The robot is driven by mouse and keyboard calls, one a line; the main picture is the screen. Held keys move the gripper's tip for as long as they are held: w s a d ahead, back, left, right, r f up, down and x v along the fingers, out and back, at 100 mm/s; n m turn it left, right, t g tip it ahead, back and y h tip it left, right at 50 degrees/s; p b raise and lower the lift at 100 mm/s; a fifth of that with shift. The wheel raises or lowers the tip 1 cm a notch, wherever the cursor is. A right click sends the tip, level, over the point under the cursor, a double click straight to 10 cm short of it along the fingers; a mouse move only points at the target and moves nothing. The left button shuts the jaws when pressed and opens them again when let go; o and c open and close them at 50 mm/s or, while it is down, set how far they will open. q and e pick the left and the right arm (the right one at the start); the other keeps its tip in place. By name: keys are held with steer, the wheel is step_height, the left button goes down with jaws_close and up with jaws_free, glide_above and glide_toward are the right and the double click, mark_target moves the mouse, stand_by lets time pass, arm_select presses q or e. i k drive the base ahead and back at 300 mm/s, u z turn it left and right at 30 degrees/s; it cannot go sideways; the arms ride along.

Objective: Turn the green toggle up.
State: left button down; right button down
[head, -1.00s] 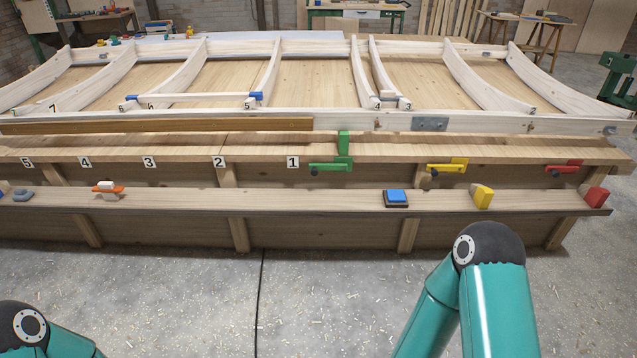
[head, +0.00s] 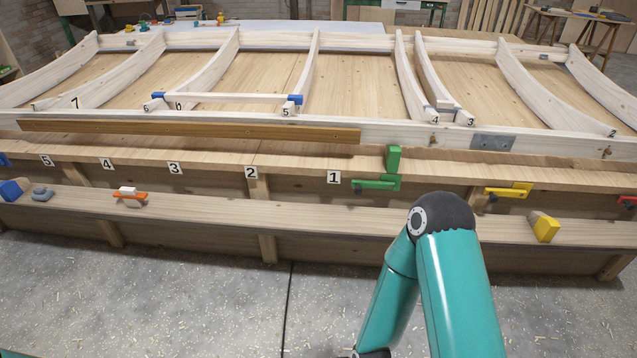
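The green toggle (head: 375,183) is on the front edge of the wooden bench, just right of the number 1 label. Its green bar lies roughly level, with a dark knob at its left end. A green block (head: 394,158) stands upright just above its right end, at the bench top. My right arm comes up from the bottom, its elbow below and right of the toggle. Neither gripper's fingers are in view.
A low shelf (head: 200,204) along the bench front carries an orange-and-white tool (head: 130,196) and a yellow block (head: 544,227). A yellow toggle (head: 508,190) is to the right. A curved-rib frame lies on the bench.

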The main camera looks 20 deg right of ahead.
mark_target(357, 184)
steer(key=z, duration=0.05)
steer(key=i, duration=1.3)
steer(key=z, duration=0.7)
steer(key=i, duration=0.3)
steer(key=z, duration=0.15)
steer(key=k, duration=0.9)
steer(key=z, duration=0.15)
steer(key=i, duration=0.9)
steer(key=u, duration=0.1)
